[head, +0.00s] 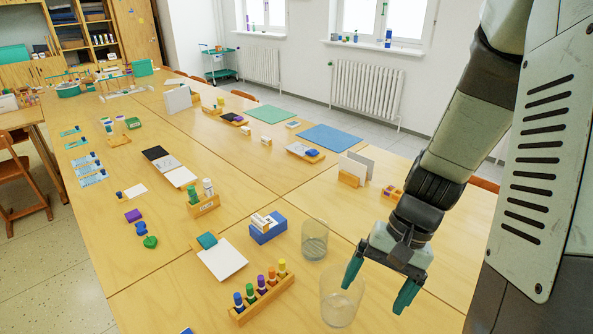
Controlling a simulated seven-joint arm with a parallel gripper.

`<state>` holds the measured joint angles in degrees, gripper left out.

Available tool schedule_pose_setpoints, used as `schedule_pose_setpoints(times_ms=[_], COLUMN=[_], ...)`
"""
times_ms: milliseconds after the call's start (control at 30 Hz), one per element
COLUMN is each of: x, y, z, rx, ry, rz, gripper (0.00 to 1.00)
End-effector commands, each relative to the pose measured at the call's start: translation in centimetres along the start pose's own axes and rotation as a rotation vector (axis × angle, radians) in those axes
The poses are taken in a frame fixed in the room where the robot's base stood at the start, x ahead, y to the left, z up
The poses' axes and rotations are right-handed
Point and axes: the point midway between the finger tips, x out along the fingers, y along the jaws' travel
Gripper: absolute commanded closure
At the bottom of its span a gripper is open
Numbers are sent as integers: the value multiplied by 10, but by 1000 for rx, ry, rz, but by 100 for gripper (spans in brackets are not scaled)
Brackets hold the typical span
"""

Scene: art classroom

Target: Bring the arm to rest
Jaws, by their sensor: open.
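My gripper (380,287) hangs at the lower right of the head view, at the end of my arm. It points down and its two teal fingers are apart with nothing held between them. The left finger overlaps a clear glass (338,308) in the picture. I cannot tell whether they touch. A second clear glass (314,241) stands a little further back to the left. The fingers appear above the near right part of the wooden table (215,305).
A wooden rack (262,301) with several coloured bottles stands left of the glasses. A blue box (268,232), a white card (222,259) and a small bottle holder (203,205) lie beyond it. Blue (330,139) and green (271,114) mats lie further back. Bare table shows at front left.

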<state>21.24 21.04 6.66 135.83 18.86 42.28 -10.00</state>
Motion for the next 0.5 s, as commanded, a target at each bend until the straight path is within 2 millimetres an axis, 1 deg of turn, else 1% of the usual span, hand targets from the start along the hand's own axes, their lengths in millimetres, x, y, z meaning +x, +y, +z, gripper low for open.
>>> schedule_pose_setpoints(times_ms=[33,200,300,367,400,500], x=[-20,-75,-105,-121,-131,-154], y=[-7,-25,-34,-39,-42,-46], z=[4,26,44,56,65,88], rx=[-48,-187,-266,-313,-342,-412], ry=[61,236,343,407,450,555], rz=[29,105,140,156,165,180], gripper=[10,10,10,10,10,10])
